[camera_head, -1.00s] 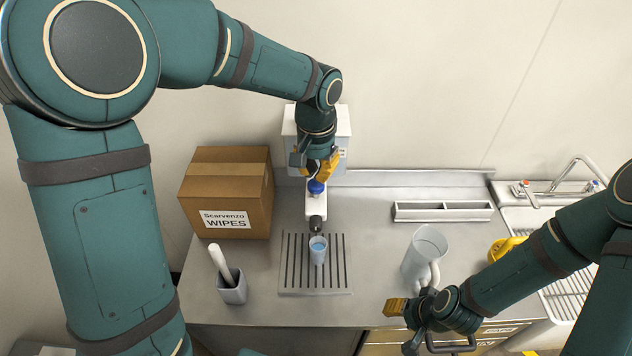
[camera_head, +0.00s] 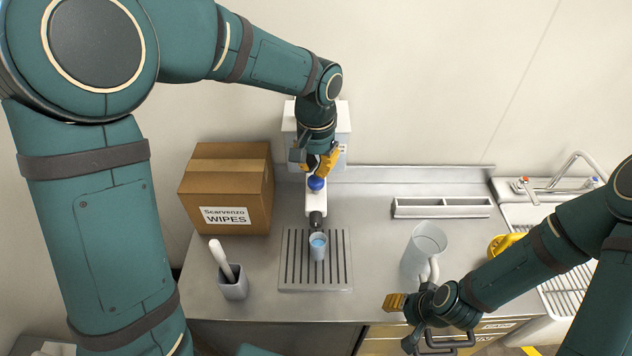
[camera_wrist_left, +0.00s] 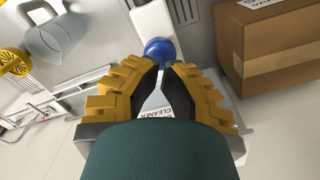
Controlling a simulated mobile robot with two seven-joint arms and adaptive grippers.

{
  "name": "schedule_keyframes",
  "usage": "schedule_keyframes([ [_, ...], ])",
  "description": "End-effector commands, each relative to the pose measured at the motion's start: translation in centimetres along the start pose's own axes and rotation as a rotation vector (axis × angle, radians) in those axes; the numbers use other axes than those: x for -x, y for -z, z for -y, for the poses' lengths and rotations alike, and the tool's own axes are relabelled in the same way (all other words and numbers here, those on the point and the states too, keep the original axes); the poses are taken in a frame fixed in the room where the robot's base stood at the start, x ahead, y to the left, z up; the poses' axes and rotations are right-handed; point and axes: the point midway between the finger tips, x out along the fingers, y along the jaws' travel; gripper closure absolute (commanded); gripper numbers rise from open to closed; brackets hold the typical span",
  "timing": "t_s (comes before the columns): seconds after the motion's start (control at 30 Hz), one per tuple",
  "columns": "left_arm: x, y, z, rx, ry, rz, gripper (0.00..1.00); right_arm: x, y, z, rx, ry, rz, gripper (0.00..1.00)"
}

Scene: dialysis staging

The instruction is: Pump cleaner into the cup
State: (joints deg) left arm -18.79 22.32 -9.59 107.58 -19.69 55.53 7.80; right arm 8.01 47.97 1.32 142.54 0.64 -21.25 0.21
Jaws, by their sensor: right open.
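The cleaner dispenser (camera_head: 316,205) is a white pump body with a blue knob (camera_head: 316,184) on top and a dark spout (camera_head: 316,220) at the front. The small cup (camera_head: 318,248) stands upright below the spout on a slotted drip tray (camera_head: 345,285) and shows blue inside. My left gripper (camera_head: 318,172) is just above the knob, pointing down. In the left wrist view its fingertips (camera_wrist_left: 162,66) come together right at the blue knob (camera_wrist_left: 160,50), with nothing seen between them; contact is unclear. My right gripper (camera_head: 395,318) is open at the counter's front edge, near the clear jug.
A cardboard wipes box (camera_head: 228,185) stands left of the dispenser. A grey holder (camera_head: 234,289) with a white-handled tool is at the front left. A clear jug (camera_head: 424,252) stands right of the tray. A white divided tray (camera_head: 442,213) lies behind it; a sink (camera_head: 570,215) is far right.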

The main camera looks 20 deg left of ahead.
Motion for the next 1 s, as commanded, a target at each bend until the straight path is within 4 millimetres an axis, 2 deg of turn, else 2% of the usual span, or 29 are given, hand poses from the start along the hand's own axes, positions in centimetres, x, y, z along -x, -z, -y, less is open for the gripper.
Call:
schedule_keyframes([
  [0.37, 0.4, 0.0, 0.0, 0.0, 0.0, 0.0, 1.0, 0.3, 0.0, 0.1, 0.0, 0.0, 0.0, 0.53],
  [0.8, 4.3, 0.0, 0.0, 0.0, 0.0, -0.001, 1.0, 3.2, 0.4, 1.2, 0.0, 0.0, 0.0, 0.53],
  [1.0, 5.7, 0.0, 0.0, 0.001, 0.0, -0.002, 1.0, 3.0, 0.4, 1.2, 0.0, 0.0, 0.0, 0.53],
])
